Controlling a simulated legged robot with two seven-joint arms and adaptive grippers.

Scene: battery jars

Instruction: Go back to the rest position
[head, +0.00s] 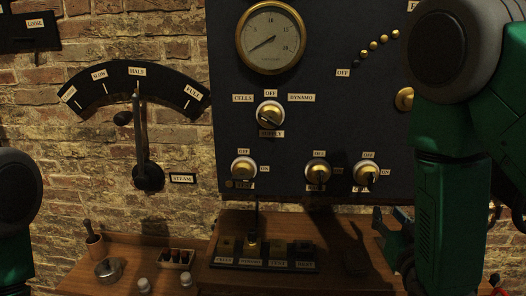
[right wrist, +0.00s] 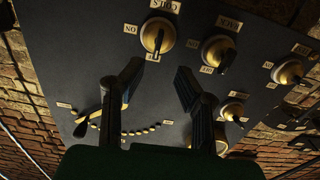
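My right arm (head: 445,190) comes down the right side of the head view, in front of the dark panel. My right gripper (head: 388,240) is low at the right, partly hidden by the arm, above the wooden bench. In the right wrist view, the two dark fingers of the right gripper (right wrist: 160,72) stand apart with nothing between them, and the panel's knobs lie beyond them. My left arm (head: 14,220) shows only at the left edge of the head view; its gripper is out of the picture.
The dark panel (head: 340,115) carries a gauge (head: 271,38), a supply knob (head: 269,114) and several lower knobs. A steam lever (head: 141,130) is on the brick wall. The bench (head: 125,245) holds small jars (head: 144,285), a bowl (head: 108,269) and a switch box (head: 265,254).

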